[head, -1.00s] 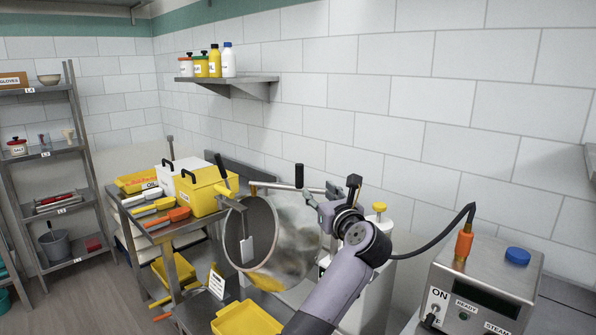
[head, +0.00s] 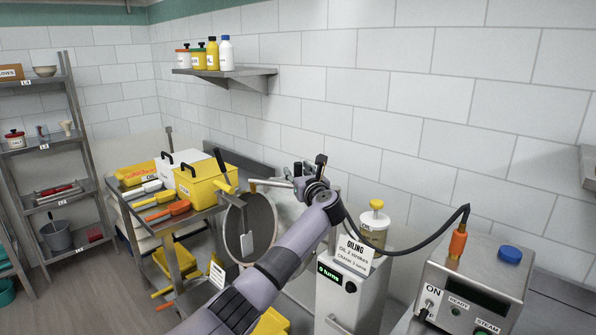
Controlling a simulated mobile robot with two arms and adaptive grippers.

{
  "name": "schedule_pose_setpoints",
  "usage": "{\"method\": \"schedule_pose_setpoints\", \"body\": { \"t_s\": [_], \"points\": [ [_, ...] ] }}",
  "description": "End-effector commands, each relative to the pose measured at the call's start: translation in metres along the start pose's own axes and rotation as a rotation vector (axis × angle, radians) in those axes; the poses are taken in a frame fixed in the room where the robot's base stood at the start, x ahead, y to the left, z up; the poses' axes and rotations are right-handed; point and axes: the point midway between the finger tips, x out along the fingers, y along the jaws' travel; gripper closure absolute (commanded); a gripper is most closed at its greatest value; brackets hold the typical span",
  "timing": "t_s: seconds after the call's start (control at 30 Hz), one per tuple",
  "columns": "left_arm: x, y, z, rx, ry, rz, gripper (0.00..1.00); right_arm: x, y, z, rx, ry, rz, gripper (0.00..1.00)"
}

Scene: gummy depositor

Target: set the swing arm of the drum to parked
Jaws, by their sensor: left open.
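The drum (head: 262,222) stands left of centre, its round dark mouth facing left; my left arm hides much of its body. The swing arm (head: 268,183) is a thin metal bar running across the drum's top. A pale plate (head: 247,244) hangs in front of the mouth. My left gripper (head: 303,171) is at the bar's right end, beside a dark upright part there. It is open, but its fingers are small and partly hidden by my own wrist, so I cannot tell whether they touch the bar. My right gripper is not in view.
A yellow box (head: 203,190) and orange-handled scoops (head: 168,212) crowd the table on the left. A grey cabinet with an oiling sign (head: 354,254) and a yellow-capped jar (head: 374,227) stands right of my arm. A steam unit (head: 470,290) with a black hose is farther right.

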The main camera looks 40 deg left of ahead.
Motion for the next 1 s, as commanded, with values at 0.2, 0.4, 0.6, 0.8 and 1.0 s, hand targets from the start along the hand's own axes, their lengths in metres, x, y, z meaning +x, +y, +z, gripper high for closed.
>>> {"method": "schedule_pose_setpoints", "body": {
  "t_s": [0.2, 0.4, 0.6, 0.8, 1.0],
  "points": [
    [0.0010, 0.0002, -0.0002, 0.000, 0.000, 0.000, 0.60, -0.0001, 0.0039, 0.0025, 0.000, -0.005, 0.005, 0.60],
    [0.0009, 0.0002, -0.0002, 0.001, 0.000, 0.000, 0.69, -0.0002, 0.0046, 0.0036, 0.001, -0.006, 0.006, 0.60],
    [0.0008, 0.0001, -0.0002, 0.001, 0.000, 0.000, 0.82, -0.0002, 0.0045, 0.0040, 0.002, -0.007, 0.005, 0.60],
    [0.0007, 0.0001, -0.0002, 0.001, 0.000, 0.000, 0.96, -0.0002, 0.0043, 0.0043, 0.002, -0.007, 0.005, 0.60],
    [0.0006, 0.0000, -0.0003, 0.001, 0.000, 0.000, 1.00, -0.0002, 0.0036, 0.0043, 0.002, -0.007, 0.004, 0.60]
  ]
}}
